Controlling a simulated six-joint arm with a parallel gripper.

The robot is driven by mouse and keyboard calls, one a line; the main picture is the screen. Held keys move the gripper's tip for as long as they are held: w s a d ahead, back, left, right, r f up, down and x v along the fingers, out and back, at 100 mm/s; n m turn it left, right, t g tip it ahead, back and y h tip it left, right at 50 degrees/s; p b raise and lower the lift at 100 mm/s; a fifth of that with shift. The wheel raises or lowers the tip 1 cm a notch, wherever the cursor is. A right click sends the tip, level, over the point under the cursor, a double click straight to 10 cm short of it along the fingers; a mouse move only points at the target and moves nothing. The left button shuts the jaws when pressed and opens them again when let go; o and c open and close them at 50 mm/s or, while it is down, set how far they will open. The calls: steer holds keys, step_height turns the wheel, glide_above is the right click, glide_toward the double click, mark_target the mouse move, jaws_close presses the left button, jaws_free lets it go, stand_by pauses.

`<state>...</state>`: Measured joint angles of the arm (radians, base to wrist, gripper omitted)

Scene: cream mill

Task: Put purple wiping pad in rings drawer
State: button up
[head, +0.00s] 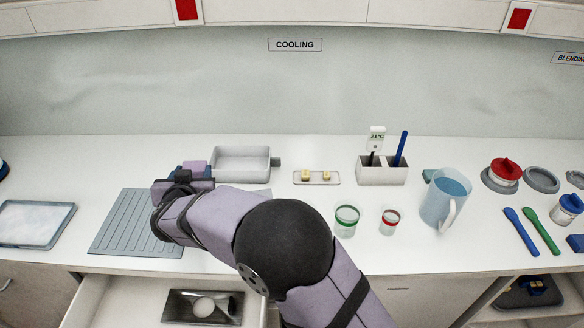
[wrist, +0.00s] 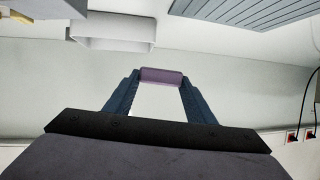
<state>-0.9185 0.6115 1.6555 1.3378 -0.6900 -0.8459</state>
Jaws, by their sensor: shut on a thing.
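The purple wiping pad (wrist: 161,76) is held between the two blue fingertips of my gripper (wrist: 161,80) in the wrist view. In the head view the pad (head: 194,166) shows just beyond my gripper (head: 192,171), above the counter near the grey ribbed mat's back right corner. The gripper is shut on the pad, and my wrist hides part of the fingers. An open drawer (head: 138,302) shows at the bottom left of the head view, below the counter front. No label naming it is readable. Inside it lies a dark metal tray (head: 232,309) with a pale round piece.
The ribbed mat (head: 117,225) lies left of my wrist, and a white tray (head: 37,224) farther left. A pale bin (head: 233,176) stands right of the pad. Small jars (head: 347,216), a jug (head: 440,205) and a pen holder (head: 378,174) stand to the right.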

steer(key=r, duration=0.4)
steer(key=shift+w, duration=0.2)
steer(key=shift+w+d+n+g+y+b, duration=1.55)
steer(key=shift+w+n+g+y+b, duration=1.35)
steer(key=shift+w+n+y, duration=2.35)
steer(key=s+d+n+g+b, duration=0.3)
steer(key=d+g, duration=0.1)
steer(key=d, duration=0.7)
steer(key=s+d+n+g+b, duration=0.2)
steer(key=s+d+n+g, duration=0.15)
steer(key=d, duration=0.85)
steer(key=shift+w+a+f+p, duration=0.15)
steer(key=shift+f+p, duration=0.15)
steer(key=shift+f, duration=2.4)
steer(key=shift+a+f+p, duration=0.15)
steer(key=shift+f+p, duration=0.2)
steer(key=shift+f, duration=2.4)
steer(key=shift+w+a+f+p, duration=0.15)
steer(key=shift+f+p, duration=0.15)
steer(key=shift+f, duration=2.4)
steer(key=shift+s+f, duration=0.1)
steer(key=shift+f, duration=0.05)
